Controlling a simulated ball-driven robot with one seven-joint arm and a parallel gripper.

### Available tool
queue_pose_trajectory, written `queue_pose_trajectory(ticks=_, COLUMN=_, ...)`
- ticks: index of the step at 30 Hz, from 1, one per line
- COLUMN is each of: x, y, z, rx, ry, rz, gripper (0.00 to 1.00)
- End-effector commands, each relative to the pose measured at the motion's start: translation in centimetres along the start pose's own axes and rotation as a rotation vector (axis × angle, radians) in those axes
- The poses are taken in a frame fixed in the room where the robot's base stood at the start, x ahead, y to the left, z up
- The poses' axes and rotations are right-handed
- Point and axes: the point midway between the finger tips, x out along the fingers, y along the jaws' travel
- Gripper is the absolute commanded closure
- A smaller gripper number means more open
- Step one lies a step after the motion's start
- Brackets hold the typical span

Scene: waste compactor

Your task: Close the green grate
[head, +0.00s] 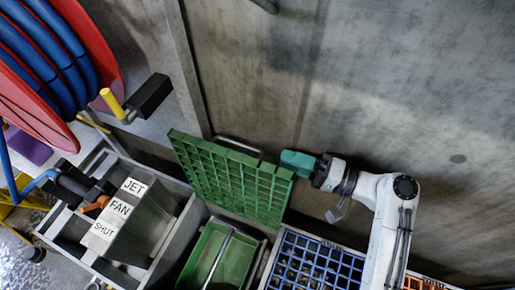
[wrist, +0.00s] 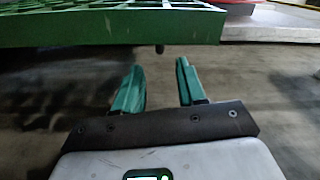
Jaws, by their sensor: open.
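The green grate (head: 225,175) stands raised and tilted above an open green bin (head: 218,255) in the head view. Its green edge (wrist: 110,28) spans the upper left of the wrist view. My gripper (head: 290,162) is at the grate's upper right edge in the head view, between the grate and the concrete wall. In the wrist view, its two teal fingers (wrist: 160,88) are spread apart with nothing between them. The grate edge lies beyond the fingertips. Whether a finger touches the grate cannot be told.
A blue grate (head: 315,262) lies closed right of the green bin, with an orange one (head: 420,284) farther right. A box labelled JET, FAN, SHUT (head: 120,212) stands left. A hose reel (head: 55,55) is upper left. The concrete wall (head: 370,80) stands behind.

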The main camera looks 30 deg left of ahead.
Motion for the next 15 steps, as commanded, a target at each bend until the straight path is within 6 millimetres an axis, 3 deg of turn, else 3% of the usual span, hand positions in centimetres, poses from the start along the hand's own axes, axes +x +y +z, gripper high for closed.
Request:
queue_pose_trajectory(ticks=9, x=5.9, y=0.0, z=0.1, rx=-0.001, ry=-0.004, rz=0.001, gripper=0.60)
queue_pose_trajectory(ticks=15, x=8.1, y=0.0, z=0.1, rx=-0.001, ry=-0.003, rz=0.002, gripper=0.60)
